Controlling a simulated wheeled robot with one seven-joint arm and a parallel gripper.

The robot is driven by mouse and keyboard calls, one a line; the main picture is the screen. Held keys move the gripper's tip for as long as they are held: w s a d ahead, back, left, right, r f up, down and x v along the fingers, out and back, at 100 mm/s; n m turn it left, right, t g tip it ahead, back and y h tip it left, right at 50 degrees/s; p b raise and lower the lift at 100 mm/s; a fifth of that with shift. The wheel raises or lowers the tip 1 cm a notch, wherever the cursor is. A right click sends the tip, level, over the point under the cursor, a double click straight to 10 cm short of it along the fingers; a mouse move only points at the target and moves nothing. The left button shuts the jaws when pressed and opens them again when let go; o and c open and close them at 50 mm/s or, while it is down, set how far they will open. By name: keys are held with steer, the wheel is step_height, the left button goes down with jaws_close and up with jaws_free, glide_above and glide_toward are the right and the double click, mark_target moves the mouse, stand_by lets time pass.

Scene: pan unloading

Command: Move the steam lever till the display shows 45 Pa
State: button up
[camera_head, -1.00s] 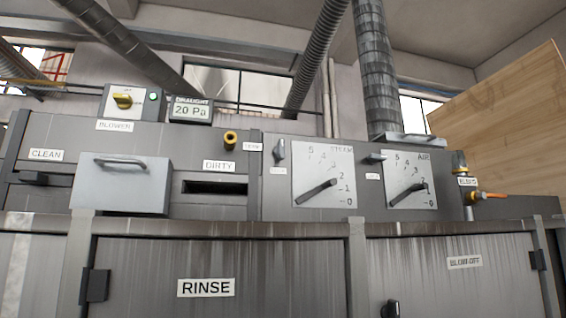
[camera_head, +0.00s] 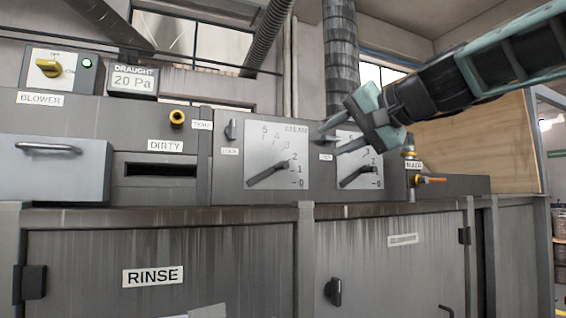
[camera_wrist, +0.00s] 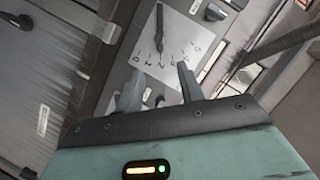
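The draught display (camera_head: 133,81) reads 20 Pa. The steam dial (camera_head: 262,148) is a pale plate with a dark lever (camera_head: 267,176) pointing low to the right, around 2. The air dial (camera_head: 361,158) stands to its right with its own dark lever (camera_head: 358,176). My gripper (camera_head: 331,143) is open and empty, in front of the upper part of the air dial, right of the steam dial and apart from its lever. In the wrist view, my gripper (camera_wrist: 157,85) faces a numbered plate (camera_wrist: 180,40), seemingly the air dial.
A small lock lever (camera_head: 231,130) sits at the steam dial's upper left. A yellow-capped valve (camera_head: 411,165) with an orange handle stands right of the dials. The blower switch (camera_head: 49,68) is far left. Cabinet doors lie below; the front of the steam dial is clear.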

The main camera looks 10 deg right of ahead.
mark_target(284, 166)
steer(key=p+x, duration=0.7)
steer(key=x, duration=0.8)
steer(key=shift+a+f, duration=0.15)
steer(key=shift+w+a+f, duration=0.25)
steer(key=shift+w, duration=0.2)
jaws_close()
